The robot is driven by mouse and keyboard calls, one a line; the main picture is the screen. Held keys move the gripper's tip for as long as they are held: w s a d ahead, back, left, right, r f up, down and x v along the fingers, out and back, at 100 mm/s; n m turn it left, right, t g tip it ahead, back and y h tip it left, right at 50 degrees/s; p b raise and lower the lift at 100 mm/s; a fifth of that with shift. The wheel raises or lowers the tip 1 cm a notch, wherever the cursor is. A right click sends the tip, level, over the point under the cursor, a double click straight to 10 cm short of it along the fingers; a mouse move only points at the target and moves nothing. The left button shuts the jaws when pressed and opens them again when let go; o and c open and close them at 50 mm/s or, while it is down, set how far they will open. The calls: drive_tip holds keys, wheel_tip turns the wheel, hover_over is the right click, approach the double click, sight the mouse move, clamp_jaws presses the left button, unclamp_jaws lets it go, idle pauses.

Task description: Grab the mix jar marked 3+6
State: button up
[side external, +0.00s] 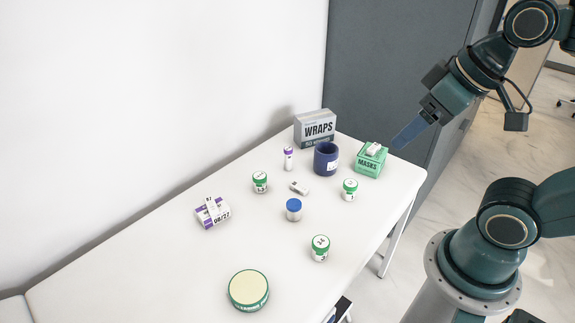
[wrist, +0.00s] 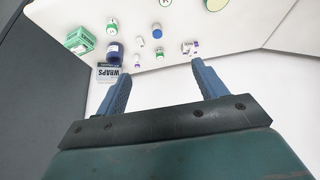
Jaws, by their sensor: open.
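Three white jars with green lids stand upright on the white table: one at the left (side external: 260,182), one at the right (side external: 350,189) and one nearer the front (side external: 320,248). Their lids and sides carry small marks, too small to tell surely which reads 3+6. The wrist view shows the left jar (wrist: 160,53), the right jar (wrist: 113,24) and the front jar (wrist: 163,2), cut by the top edge. My gripper (side external: 406,134) is open and empty, above the far right end of the table, apart from all the jars. Its two fingers (wrist: 162,70) are spread in the wrist view.
A blue-lidded jar (side external: 294,209) and a small white item (side external: 299,187) lie between the green-lidded jars. Behind are a purple-capped vial (side external: 288,158), a WRAPS box (side external: 315,129), a dark blue cup (side external: 326,158) and a MASKS box (side external: 370,160). A box bundle (side external: 212,212) and round tin (side external: 249,290) stand left.

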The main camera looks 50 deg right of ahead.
drive_tip(key=shift+w, duration=0.15)
drive_tip(key=m+g+y, duration=0.1)
drive_tip(key=m+g, duration=0.5)
drive_tip(key=m, duration=0.8)
hover_over(321, 242)
drive_tip(key=d, duration=0.1)
wheel_tip(321, 242, down, 27)
drive_tip(key=shift+w+d+r, duration=0.2)
drive_tip(key=shift+w, duration=0.05)
drive_tip(key=shift+n, duration=0.3)
drive_tip(key=shift+s+a+f, duration=0.1)
drive_tip(key=shift+a+f, duration=0.05)
drive_tip(key=shift+f, duration=1.25)
drive_tip(key=shift+s+a+f, duration=0.1)
drive_tip(key=shift+a+f, duration=0.05)
drive_tip(key=shift+f, duration=1.3)
drive_tip(key=shift+a+f, duration=0.15)
drive_tip(key=shift+f, duration=1.25)
drive_tip(key=shift+s+a+f, duration=0.1)
drive_tip(key=shift+a+f, duration=0.1)
drive_tip(key=shift+f, duration=1.1)
drive_tip(key=shift+a+f, duration=0.15)
drive_tip(key=shift+f, duration=1.15)
